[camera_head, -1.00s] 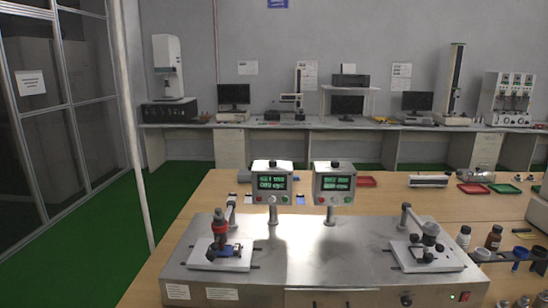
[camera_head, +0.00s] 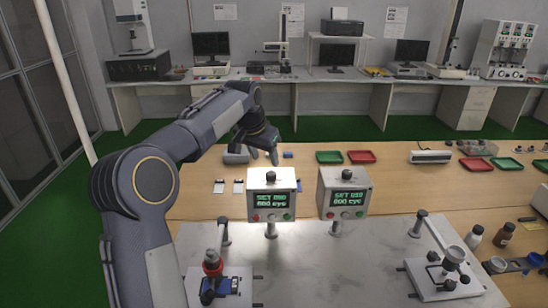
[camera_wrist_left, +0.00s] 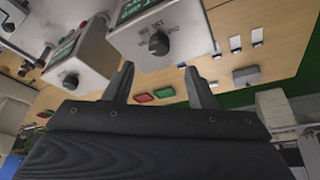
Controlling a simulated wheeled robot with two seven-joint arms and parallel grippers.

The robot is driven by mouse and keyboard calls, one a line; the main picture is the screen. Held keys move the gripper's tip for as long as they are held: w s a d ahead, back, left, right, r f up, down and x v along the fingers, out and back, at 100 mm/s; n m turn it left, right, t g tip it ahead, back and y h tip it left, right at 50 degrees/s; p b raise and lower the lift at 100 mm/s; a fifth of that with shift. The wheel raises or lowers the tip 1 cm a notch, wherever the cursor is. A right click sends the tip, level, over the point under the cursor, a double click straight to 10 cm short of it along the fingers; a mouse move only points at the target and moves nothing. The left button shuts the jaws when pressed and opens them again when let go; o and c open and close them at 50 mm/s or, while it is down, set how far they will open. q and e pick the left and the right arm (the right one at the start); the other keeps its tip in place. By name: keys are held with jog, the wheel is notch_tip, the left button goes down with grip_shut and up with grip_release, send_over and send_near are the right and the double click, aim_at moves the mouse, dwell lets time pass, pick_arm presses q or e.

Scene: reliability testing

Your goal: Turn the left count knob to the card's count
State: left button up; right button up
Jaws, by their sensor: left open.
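The left counter box (camera_head: 271,201) is pale, with a green-lit display and a black count knob (camera_head: 270,176) on top. In the left wrist view this knob (camera_wrist_left: 159,43) lies just beyond the fingertips, between them in the picture. My left gripper (camera_head: 264,156) points downward above and behind the left box, open and empty, apart from the knob. It also shows in the left wrist view (camera_wrist_left: 159,68). Two small white cards (camera_head: 219,186) (camera_head: 238,186) lie left of the box; any count on them is unreadable. My right gripper is not in view.
The right counter box (camera_head: 344,201) stands close beside the left one, with its own top knob (camera_head: 347,169). A green tray (camera_head: 329,157) and a red tray (camera_head: 361,157) lie behind. A steel plate (camera_head: 310,260) carries test fixtures at either side.

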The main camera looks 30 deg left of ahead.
aim_at(271, 174)
pick_arm(q)
jog(key=shift+p+x, duration=0.65)
jog(key=shift+x, duration=2.95)
jog(key=c, duration=1)
